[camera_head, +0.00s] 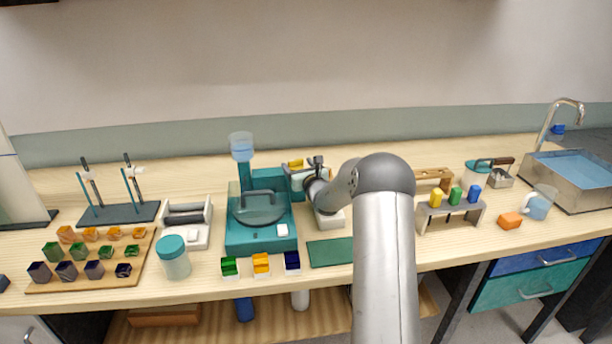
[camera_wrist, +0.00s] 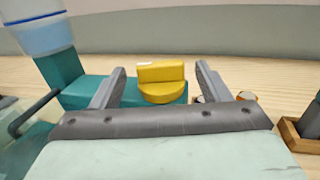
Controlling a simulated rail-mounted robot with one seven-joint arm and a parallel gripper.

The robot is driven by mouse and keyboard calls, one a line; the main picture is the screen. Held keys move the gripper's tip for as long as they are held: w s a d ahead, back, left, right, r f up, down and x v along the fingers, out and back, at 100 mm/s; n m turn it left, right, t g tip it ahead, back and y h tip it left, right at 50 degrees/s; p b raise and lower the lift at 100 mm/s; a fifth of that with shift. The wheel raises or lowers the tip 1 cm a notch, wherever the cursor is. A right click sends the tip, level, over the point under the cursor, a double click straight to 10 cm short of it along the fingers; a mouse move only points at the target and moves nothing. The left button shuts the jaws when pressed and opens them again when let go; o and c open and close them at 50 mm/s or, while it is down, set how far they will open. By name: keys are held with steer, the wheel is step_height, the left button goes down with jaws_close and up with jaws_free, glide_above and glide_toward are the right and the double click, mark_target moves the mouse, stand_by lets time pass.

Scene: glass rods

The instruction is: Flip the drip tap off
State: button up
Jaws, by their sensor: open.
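The drip tap shows as a yellow knob (camera_wrist: 161,82) on a teal block (camera_wrist: 85,93) in the wrist view. It has a flat upright grip across a round base. In the head view the yellow knob (camera_head: 295,163) sits at the right side of the teal machine (camera_head: 233,236). My gripper (camera_wrist: 160,72) is open, with one finger on each side of the knob in the picture. Gaps show between knob and fingers, and I cannot tell how far beyond the fingertips it lies. In the head view my gripper (camera_head: 315,166) is small and partly hidden by my arm.
A clear blue container (camera_head: 241,146) stands on the machine's column, left of the knob. A wooden rack (camera_head: 434,176) stands to the right. A green mat (camera_head: 330,252) and small colored blocks (camera_head: 261,264) lie in front. The counter behind the knob looks clear.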

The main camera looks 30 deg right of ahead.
steer(key=s+b, duration=0.3)
steer(key=s, duration=1.4)
steer(key=shift+a, duration=0.4)
